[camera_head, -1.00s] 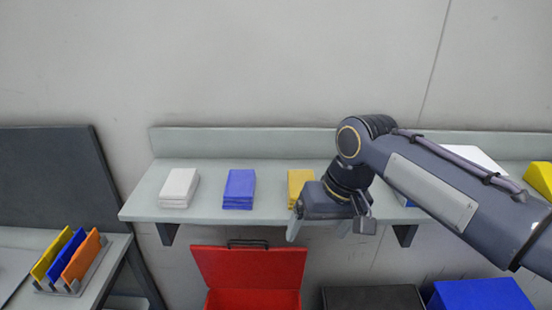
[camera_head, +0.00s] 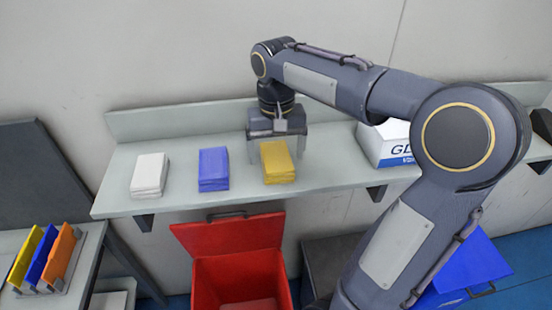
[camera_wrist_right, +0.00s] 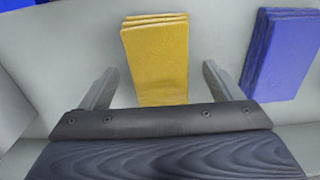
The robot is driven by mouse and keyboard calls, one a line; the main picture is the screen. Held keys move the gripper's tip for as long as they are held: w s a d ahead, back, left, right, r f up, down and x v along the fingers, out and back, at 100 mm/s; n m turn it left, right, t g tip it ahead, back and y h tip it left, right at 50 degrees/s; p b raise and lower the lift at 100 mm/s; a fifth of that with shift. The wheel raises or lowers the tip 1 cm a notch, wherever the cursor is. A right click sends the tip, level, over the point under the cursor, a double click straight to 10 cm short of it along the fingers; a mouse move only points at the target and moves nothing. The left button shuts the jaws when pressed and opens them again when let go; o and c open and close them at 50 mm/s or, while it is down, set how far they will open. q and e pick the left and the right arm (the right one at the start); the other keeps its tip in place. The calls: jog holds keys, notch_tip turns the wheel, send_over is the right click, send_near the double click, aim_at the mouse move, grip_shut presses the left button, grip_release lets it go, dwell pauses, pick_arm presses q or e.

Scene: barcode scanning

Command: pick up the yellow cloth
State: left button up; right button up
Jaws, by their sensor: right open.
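The yellow cloth (camera_head: 278,162) is a folded stack on the grey shelf, right of the blue stack in the head view. In the right wrist view the yellow cloth (camera_wrist_right: 157,58) lies ahead, between the lines of the two fingers. My right gripper (camera_head: 278,147) is over the shelf, behind the yellow cloth from the head camera. In the right wrist view the right gripper (camera_wrist_right: 160,88) is open and empty, one finger to each side of the cloth's near end. I cannot tell its height above the shelf. My left gripper is not in view.
A blue cloth stack (camera_head: 214,168) and a white one (camera_head: 150,174) lie left on the shelf (camera_head: 115,205). A white and blue box (camera_head: 385,143) stands to the right. Below are an open red bin (camera_head: 235,270) and a blue bin (camera_head: 470,265). A rack holds coloured boards (camera_head: 45,255) at left.

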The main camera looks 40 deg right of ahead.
aim_at(279, 158)
jog(key=shift+f, duration=0.15)
jog(key=c, duration=1.1)
jog(key=shift+o, duration=0.2)
jog(key=shift+r, duration=0.3)
jog(key=r, duration=0.3)
jog(key=shift+s+r, duration=0.25)
jog(key=shift+s, duration=0.1)
jog(key=s+r+b, duration=0.2)
jog(key=s+r, duration=0.7)
jog(key=s, duration=0.4)
jog(key=shift+s+d, duration=0.15)
